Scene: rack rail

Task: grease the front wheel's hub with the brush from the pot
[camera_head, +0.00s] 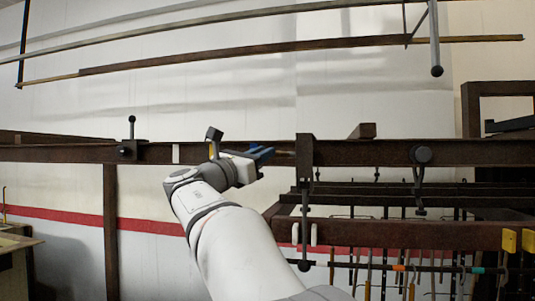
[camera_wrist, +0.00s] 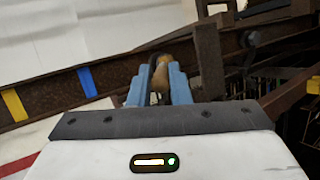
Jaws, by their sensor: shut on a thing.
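My gripper (camera_head: 264,153) is at the brown rail in the head view, its blue fingers pointing right. In the wrist view, my gripper (camera_wrist: 158,88) is shut on a tan, wooden-looking piece, which I take to be the brush (camera_wrist: 160,75). Its far end is hard to make out. A dark round hub (camera_head: 421,154) sits on the rail to the right, with a hanger below it. I cannot tell for sure whether it is the front wheel's hub. Another dark round fitting (camera_head: 127,151) is on the rail at the left. I cannot make out the grease pot.
A dark upright bracket (camera_head: 305,152) stands on the rail just right of my fingertips. The long rail (camera_head: 70,153) crosses the view. Below right is a lower beam (camera_head: 400,234) with several hanging rods and yellow blocks (camera_head: 509,241). Long bars (camera_head: 240,51) cross overhead.

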